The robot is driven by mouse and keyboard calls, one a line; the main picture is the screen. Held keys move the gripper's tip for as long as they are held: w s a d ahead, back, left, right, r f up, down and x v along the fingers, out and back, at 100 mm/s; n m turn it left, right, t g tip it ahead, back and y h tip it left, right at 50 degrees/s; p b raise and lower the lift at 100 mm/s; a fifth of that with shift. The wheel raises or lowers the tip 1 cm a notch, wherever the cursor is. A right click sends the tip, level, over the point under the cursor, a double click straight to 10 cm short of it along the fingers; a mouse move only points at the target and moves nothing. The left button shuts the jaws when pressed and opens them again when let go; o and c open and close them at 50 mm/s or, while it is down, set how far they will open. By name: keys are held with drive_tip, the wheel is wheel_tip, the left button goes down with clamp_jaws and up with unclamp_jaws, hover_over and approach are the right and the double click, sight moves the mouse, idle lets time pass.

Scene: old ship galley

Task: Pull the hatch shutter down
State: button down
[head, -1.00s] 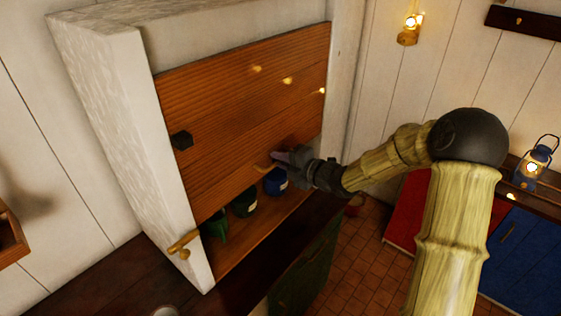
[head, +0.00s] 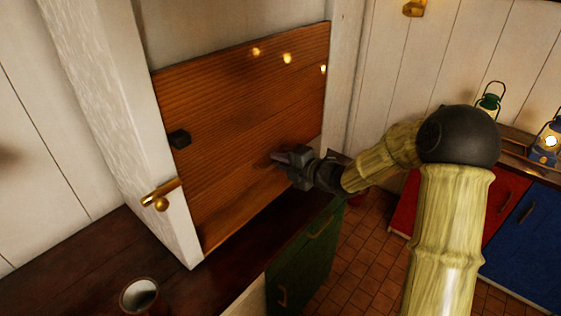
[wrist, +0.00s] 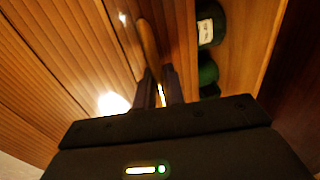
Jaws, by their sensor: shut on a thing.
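The wooden hatch shutter (head: 235,120) hangs in the white hatch frame (head: 95,90). In the head view its lower edge is down near the dark counter and hides the shelf behind. My gripper (head: 278,158) is at the lower right part of the shutter. In the wrist view my gripper (wrist: 158,75) has its two fingers closed around the end of the wooden handle (wrist: 148,42). The wrist view shows green jars (wrist: 207,25) past the shutter's lower edge, so some opening shows there.
A mug (head: 140,295) stands on the dark counter (head: 75,250). A green cabinet door (head: 305,250) is below. Lanterns (head: 548,142) stand at right.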

wheel_tip(320, 180, down, 11)
drive_tip(key=b, duration=1)
drive_tip(key=shift+f, duration=0.1)
drive_tip(key=shift+s+f, duration=0.1)
drive_tip(key=shift+f, duration=0.15)
drive_tip(key=c, duration=1.6)
unclamp_jaws()
drive_tip(key=shift+d+r, duration=0.15)
drive_tip(key=shift+r, duration=0.05)
